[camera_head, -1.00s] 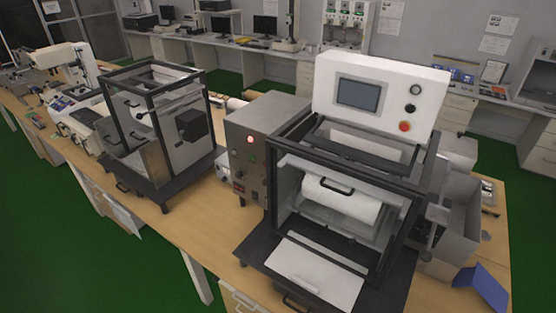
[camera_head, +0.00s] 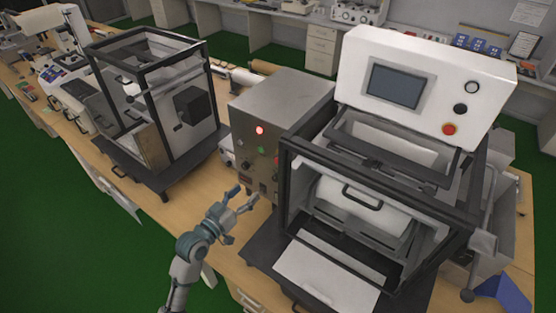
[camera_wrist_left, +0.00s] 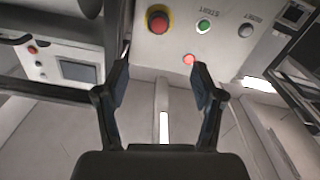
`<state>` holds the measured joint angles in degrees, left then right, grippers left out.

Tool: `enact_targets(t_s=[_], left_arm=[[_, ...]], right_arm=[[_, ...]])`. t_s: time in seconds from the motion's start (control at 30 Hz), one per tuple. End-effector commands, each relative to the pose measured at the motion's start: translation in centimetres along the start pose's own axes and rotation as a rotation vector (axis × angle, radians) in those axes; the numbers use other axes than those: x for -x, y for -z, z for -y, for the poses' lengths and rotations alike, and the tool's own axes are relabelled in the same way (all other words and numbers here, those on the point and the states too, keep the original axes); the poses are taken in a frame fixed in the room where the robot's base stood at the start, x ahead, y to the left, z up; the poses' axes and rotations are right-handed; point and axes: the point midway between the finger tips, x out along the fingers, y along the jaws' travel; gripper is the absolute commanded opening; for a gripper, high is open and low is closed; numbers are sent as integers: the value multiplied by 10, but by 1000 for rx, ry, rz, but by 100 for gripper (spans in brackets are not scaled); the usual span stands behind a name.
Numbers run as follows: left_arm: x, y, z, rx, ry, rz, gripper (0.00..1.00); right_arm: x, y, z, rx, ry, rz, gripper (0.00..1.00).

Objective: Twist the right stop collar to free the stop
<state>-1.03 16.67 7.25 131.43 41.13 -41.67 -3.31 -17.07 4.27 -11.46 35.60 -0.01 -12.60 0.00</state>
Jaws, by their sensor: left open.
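A red mushroom stop button with a yellow collar (camera_wrist_left: 158,19) is at the top of the left wrist view, on a light panel beside a green START button (camera_wrist_left: 204,27). A second red stop button (camera_head: 448,129) is on the white screen panel at right in the head view; that panel's red button (camera_wrist_left: 32,50) also shows in the wrist view. My left gripper (camera_head: 244,197) is open and empty in front of the steel control box (camera_head: 282,95). In the wrist view its fingers (camera_wrist_left: 160,82) are spread, apart from the buttons. My right gripper is out of view.
The framed machine (camera_head: 365,205) with a protruding lower tray (camera_head: 325,280) stands right of my left gripper. A black-framed glass enclosure (camera_head: 150,95) stands to the left. Bench top (camera_head: 180,215) is bare between them. A blue object (camera_head: 505,292) lies at right.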

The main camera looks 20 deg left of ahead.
Motion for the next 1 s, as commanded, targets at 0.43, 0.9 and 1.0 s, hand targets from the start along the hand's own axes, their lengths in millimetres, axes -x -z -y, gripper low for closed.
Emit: enact_targets(t_s=[0.43, 0.9, 1.0], left_arm=[[-105, 2, 3, 5, -1, -1, 68], [-158, -1, 4, 2, 1, 1, 68], [-158, -1, 3, 2, 1, 1, 68]], right_arm=[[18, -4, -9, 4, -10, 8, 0], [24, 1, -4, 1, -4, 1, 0], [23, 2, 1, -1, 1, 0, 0]])
